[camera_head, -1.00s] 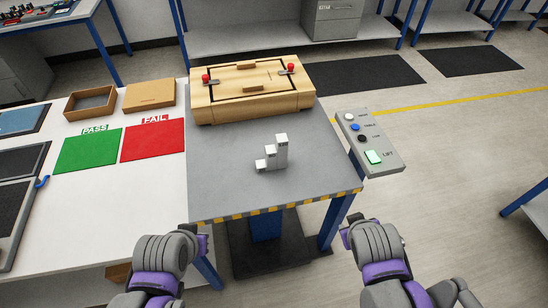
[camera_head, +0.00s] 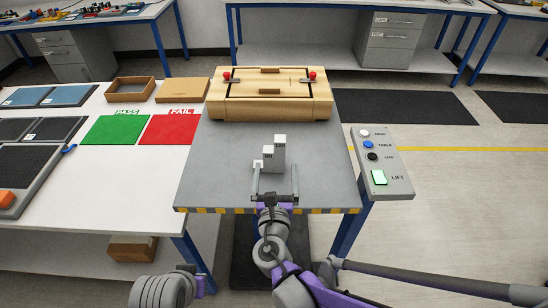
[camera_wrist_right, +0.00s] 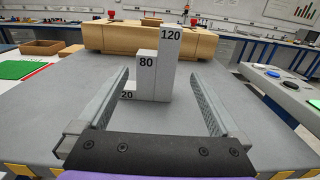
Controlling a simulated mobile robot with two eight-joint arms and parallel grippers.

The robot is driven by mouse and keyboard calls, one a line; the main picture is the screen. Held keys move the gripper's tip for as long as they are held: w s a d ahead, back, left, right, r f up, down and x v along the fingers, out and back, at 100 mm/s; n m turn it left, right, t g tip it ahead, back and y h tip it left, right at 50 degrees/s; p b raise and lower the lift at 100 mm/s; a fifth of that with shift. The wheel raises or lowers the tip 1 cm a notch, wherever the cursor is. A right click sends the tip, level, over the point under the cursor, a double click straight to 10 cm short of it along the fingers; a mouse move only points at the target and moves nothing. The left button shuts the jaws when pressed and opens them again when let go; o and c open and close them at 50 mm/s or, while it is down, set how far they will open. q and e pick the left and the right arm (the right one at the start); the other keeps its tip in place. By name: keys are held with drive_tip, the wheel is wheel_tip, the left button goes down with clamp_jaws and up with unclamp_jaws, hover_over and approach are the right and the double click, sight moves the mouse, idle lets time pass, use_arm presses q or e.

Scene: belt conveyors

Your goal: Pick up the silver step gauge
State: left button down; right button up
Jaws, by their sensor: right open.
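The silver step gauge (camera_head: 279,152) stands upright on the grey lift table (camera_head: 215,165). In the right wrist view its steps (camera_wrist_right: 170,62) carry the numbers 20, 80 and 120, rising to the right. My right gripper (camera_head: 276,181) is open, its two fingers pointing at the gauge from the table's front edge. In the right wrist view the open fingers (camera_wrist_right: 161,84) flank the gauge's near side, with a gap on each side; I cannot tell how far they reach past it. Part of my left arm shows at the lower left; its fingers are out of view.
A wooden box with red knobs (camera_head: 269,104) stands at the table's back. A control panel (camera_head: 380,165) with a lit green LIFT button is at the right. Green PASS (camera_head: 115,130) and red FAIL (camera_head: 168,130) mats lie on the left bench. The table around the gauge is clear.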

sight(276, 158)
drive_tip(key=w, duration=0.4)
drive_tip(key=shift+w, duration=0.4)
drive_tip(key=w, duration=0.1)
drive_tip(key=w+p, duration=0.1)
drive_tip(key=w, duration=0.3)
drive_tip(key=shift+w+a+r, duration=0.15)
drive_tip(key=shift+r, duration=0.2)
drive_tip(key=shift+c, duration=0.7)
clamp_jaws()
